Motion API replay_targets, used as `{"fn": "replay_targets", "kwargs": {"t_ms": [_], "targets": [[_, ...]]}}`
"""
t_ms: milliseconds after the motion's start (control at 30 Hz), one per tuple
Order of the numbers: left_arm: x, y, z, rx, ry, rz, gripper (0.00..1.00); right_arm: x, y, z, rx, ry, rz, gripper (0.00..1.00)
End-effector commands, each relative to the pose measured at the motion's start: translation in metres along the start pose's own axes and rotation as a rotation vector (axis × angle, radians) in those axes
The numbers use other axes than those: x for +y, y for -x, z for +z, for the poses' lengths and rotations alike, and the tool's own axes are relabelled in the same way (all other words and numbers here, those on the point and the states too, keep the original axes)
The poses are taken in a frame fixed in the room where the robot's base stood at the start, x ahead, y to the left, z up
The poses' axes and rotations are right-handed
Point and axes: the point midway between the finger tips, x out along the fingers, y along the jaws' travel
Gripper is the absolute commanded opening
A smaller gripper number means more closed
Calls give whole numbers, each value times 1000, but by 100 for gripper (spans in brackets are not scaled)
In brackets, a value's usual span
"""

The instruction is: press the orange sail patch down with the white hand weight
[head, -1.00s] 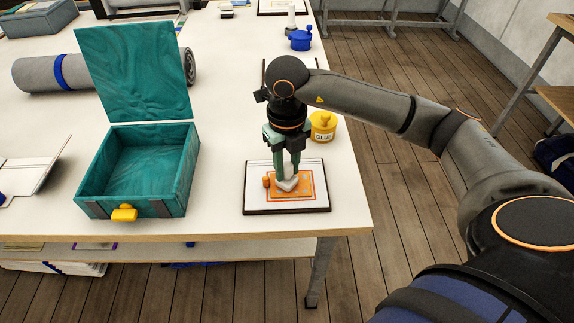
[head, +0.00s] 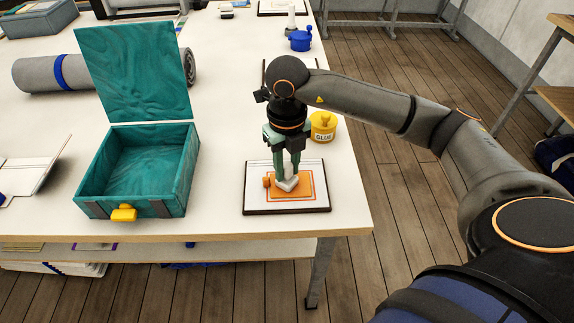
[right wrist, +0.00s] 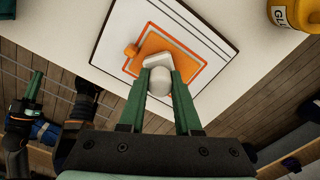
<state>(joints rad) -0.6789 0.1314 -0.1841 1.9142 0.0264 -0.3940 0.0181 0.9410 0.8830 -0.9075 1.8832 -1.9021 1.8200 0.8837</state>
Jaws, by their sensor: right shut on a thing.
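The orange sail patch (head: 302,190) lies on a white board (head: 256,197) with a dark edge at the front right of the table. An orange tab or knob (head: 267,182) stands at its left side. My right gripper (head: 287,176) points down over the patch, its green fingers shut on the white hand weight (head: 288,184). In the right wrist view the weight (right wrist: 160,82) sits between the fingertips, over the orange patch (right wrist: 155,45). The weight appears to rest on the patch; its underside is hidden. My left gripper is not seen in the head view.
An open teal box (head: 140,205) with a raised lid stands left of the board. A yellow glue pot (head: 323,126) stands behind the board. A grey roll (head: 40,73) and a blue pot (head: 300,40) are farther back. The table's front edge is close to the board.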

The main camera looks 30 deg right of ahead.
Motion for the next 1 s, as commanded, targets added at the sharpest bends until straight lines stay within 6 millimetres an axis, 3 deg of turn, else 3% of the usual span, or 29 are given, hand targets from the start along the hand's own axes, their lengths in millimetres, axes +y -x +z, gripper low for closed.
{"fn": "replay_targets", "kwargs": {"t_ms": [800, 1000], "targets": [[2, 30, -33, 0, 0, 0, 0, 0, 63, 0, 0, 1, 0, 0], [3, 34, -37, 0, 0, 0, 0, 0, 71, 0, 1, 1, 0, 0]]}}
